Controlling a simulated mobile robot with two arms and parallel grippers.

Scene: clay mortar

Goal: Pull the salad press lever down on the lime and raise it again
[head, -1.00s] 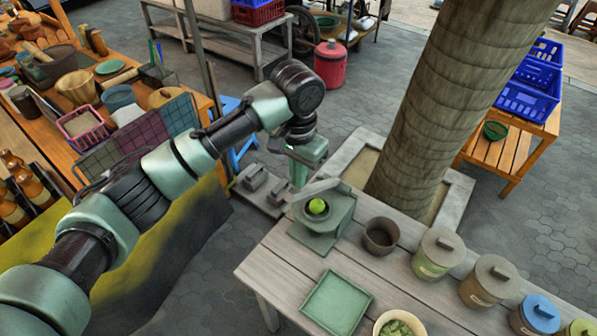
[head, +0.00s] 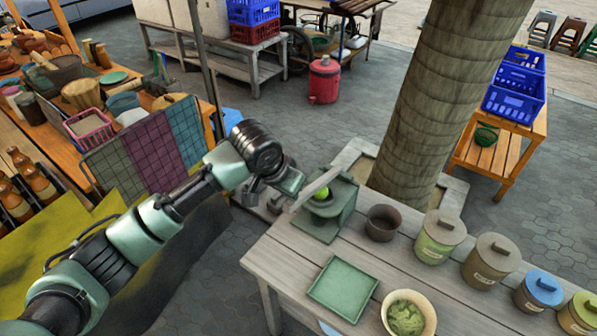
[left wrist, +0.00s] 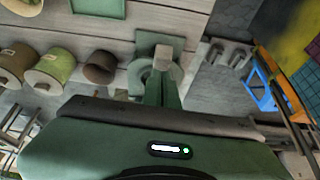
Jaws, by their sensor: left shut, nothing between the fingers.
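The green salad press (head: 320,229) stands at the table's far left corner. Its grey lever (head: 314,187) slants across the press, its free end toward the lower left. The lime (head: 322,193) sits in the press, partly hidden by the lever. My left gripper (head: 292,186) is shut and empty, close to the lever on its left; I cannot tell whether they touch. In the left wrist view, the press (left wrist: 147,42) lies beyond my shut fingers and the lever's squared end (left wrist: 168,62) appears at their tips; the lime is hidden there. My right gripper is not in view.
A dark clay pot (head: 382,224) stands right of the press, with lidded canisters (head: 440,236) further right. A green tray (head: 342,289) and a bowl of greens (head: 407,315) are nearer. A tree trunk (head: 436,110) rises behind the table.

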